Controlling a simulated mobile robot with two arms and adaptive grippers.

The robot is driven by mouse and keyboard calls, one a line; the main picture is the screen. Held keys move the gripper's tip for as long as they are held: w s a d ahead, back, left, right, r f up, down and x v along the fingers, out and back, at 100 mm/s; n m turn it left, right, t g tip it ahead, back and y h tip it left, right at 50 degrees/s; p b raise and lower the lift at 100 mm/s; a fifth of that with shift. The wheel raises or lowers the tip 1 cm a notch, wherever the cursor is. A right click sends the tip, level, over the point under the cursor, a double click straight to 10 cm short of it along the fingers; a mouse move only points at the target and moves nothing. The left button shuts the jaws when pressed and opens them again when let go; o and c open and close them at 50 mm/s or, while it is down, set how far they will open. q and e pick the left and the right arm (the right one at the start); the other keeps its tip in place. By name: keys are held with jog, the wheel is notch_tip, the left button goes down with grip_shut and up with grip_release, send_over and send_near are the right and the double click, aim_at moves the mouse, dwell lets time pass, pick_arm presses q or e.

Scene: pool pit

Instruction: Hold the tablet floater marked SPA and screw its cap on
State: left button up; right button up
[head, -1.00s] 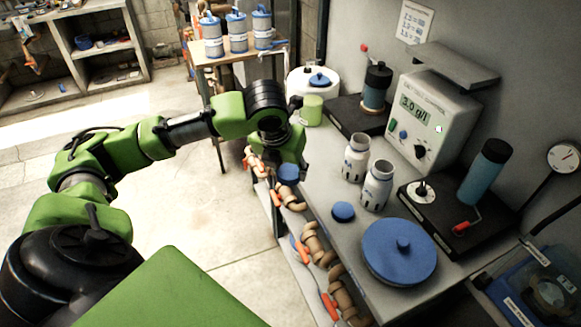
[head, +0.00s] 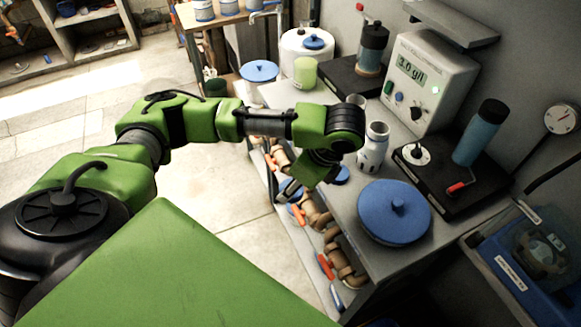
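Two white floater bodies with open tops stand upright on the grey bench. The nearer floater (head: 373,148) is mostly in view. The other floater (head: 357,101) is largely hidden behind my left arm. Their markings are too small to read, so I cannot tell which is SPA. A small blue cap (head: 341,175) lies on the bench, partly covered by my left gripper. My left gripper (head: 289,190) hangs at the bench's front edge, left of the cap. Its fingers are dark and partly hidden, and I cannot tell whether they hold anything. My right gripper is out of view.
A large blue lid (head: 394,212) lies on the bench (head: 372,258) right of the gripper. A meter box (head: 415,80), a black stand with a blue cylinder (head: 480,133) and a green cup (head: 305,73) stand behind. Pipes (head: 318,215) fill the shelf below. Floor on the left is clear.

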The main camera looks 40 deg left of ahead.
pick_arm(q)
jog(key=s+d+f+n+g+h, duration=0.4)
jog(key=s+d+n, duration=0.3)
jog(key=n, duration=1)
jog(key=shift+s+d+f+h+b, duration=0.25)
jog(key=shift+s+f, duration=0.25)
jog(key=shift+s, duration=0.6)
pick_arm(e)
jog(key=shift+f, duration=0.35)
